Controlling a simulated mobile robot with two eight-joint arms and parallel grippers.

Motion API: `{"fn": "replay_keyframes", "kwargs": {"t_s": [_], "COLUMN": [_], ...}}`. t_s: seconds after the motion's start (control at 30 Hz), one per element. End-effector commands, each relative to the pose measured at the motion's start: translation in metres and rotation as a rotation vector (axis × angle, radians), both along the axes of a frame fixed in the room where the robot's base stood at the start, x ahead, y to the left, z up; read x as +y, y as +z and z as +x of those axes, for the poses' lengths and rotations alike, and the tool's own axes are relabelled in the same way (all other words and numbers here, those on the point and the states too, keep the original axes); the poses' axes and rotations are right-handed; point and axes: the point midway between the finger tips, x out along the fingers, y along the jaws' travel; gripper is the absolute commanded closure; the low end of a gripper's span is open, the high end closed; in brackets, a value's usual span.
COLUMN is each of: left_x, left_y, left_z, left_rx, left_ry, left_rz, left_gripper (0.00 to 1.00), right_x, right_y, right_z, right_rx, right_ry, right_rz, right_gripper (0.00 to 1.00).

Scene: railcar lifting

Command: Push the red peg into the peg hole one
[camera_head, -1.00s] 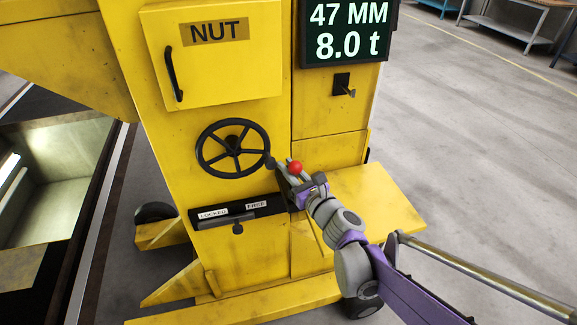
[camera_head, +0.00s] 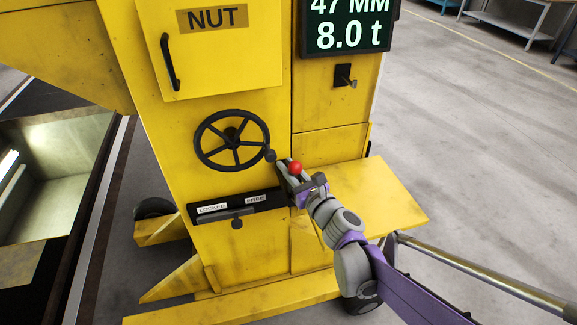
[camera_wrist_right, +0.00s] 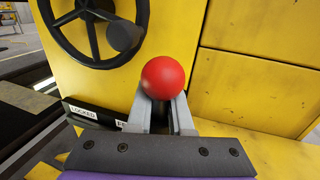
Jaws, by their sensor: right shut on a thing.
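The red peg's round head (camera_head: 296,168) sits between the fingers of my right gripper (camera_head: 290,175), which is shut on it. In the right wrist view the red ball head (camera_wrist_right: 162,77) stands above the two grey fingers (camera_wrist_right: 160,115); the rest of the peg is hidden. The gripper is in front of the yellow machine, to the right of the black handwheel (camera_head: 232,141) and near the FREE end of the black slot plate (camera_head: 236,208), which bears the labels LOCKED and FREE. I cannot make out a peg hole. My left gripper is not in view.
The yellow jack column (camera_head: 235,262) carries a NUT door (camera_head: 220,60), a display (camera_head: 347,27) reading 47 MM and 8.0 t, and a small black switch (camera_head: 344,76). The handwheel's knob (camera_head: 270,155) is close to my right fingers. A yellow ledge (camera_head: 375,200) juts out at right. Open grey floor lies beyond it.

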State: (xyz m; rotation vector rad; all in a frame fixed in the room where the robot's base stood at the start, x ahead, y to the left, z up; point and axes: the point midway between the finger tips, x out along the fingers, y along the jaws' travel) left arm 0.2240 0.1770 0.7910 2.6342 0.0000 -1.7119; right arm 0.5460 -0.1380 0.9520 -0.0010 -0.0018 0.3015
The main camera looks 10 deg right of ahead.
Motion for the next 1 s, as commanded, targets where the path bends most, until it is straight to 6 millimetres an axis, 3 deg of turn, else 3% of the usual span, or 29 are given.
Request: {"fn": "replay_keyframes", "kwargs": {"t_s": [0.03, 0.2, 0.57, 1.0], "left_x": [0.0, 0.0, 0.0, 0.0], "left_y": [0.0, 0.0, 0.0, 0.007], "left_z": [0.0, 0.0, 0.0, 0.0], "left_rx": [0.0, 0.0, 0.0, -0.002], "left_ry": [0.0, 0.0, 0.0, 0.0], "left_rz": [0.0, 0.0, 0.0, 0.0], "left_gripper": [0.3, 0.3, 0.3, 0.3], "right_x": [0.0, 0.0, -0.002, -0.026], "right_y": [0.0, 0.0, 0.0, 0.0], "right_z": [0.0, 0.0, -0.005, -0.08], "right_rx": [0.0, 0.0, 0.0, -0.001], "right_ry": [0.0, 0.0, -0.001, -0.003], "right_rz": [0.0, 0.0, 0.0, -0.002], "right_gripper": [0.76, 0.46, 0.46, 0.46]}}
